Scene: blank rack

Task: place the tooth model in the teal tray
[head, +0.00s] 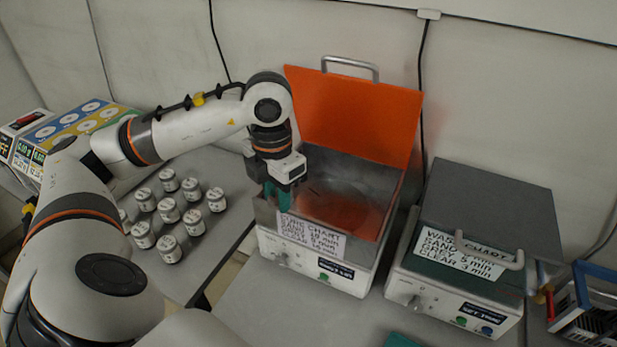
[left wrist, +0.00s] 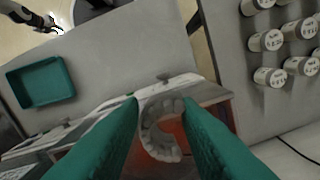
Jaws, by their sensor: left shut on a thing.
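My left gripper (head: 284,198) is at the front left of the open bath with the orange lid, its teal fingers near the front rim. In the left wrist view its fingers (left wrist: 160,118) are shut on the pale grey, horseshoe-shaped tooth model (left wrist: 158,148). The model is hidden in the head view. The teal tray (left wrist: 42,82) lies empty on the grey table in the left wrist view; only its edge (head: 401,341) shows at the bottom of the head view. My right gripper (left wrist: 40,18) shows small beyond the tray; its jaw state is unclear.
The open bath (head: 318,262) has an upright orange lid (head: 352,115) behind it. A second bath with a closed dark lid (head: 492,205) stands to its right. Several white-labelled jars (head: 168,214) stand on the left table. Bare table lies around the tray.

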